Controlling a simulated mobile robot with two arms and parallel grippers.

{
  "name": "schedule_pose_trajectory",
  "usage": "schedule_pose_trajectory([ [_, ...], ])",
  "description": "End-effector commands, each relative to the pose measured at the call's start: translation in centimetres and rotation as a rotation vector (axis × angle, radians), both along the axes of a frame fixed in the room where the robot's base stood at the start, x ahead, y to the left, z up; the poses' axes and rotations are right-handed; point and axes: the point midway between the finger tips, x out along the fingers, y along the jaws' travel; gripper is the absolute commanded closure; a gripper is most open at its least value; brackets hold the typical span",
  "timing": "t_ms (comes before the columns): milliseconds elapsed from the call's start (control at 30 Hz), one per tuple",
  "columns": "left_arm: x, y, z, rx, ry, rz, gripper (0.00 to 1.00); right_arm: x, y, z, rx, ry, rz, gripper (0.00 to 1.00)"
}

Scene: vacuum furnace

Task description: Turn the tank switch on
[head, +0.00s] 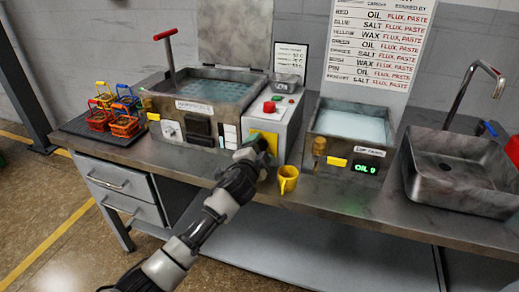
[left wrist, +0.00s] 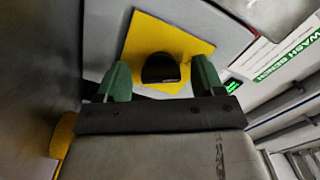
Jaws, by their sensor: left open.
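A yellow square plate (head: 264,140) is on the front of the grey control box (head: 283,125), between the two tanks. In the left wrist view the yellow plate (left wrist: 196,47) carries a black rounded knob (left wrist: 161,69), which I take to be the switch. My left gripper (head: 258,147) is in front of this plate in the head view and hides part of it. In the left wrist view its green fingers (left wrist: 160,80) are open, one on each side of the knob, with visible gaps. Whether the switch is on cannot be told. My right gripper is not in view.
A large water tank (head: 160,101) stands left of the box and a smaller tank (head: 383,109) right. Coloured baskets (head: 124,125) are far left; a sink (head: 462,182) is right.

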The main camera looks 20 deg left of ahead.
Motion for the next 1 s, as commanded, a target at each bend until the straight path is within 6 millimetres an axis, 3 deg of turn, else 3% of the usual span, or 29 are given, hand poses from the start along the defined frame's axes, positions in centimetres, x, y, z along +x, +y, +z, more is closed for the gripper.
schedule_pose_trajectory([
  [100,0.0,0.0,0.0,0.000,0.000,0.000,0.32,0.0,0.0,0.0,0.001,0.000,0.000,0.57],
  [433,0.0,0.0,0.0,-0.001,0.000,0.000,0.81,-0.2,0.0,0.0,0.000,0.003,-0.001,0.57],
  [733,0.0,0.0,0.0,0.038,0.000,0.000,0.81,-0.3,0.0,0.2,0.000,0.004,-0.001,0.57],
  [1000,0.0,0.0,0.1,0.202,-0.006,-0.001,0.81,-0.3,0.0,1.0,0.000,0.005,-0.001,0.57],
])
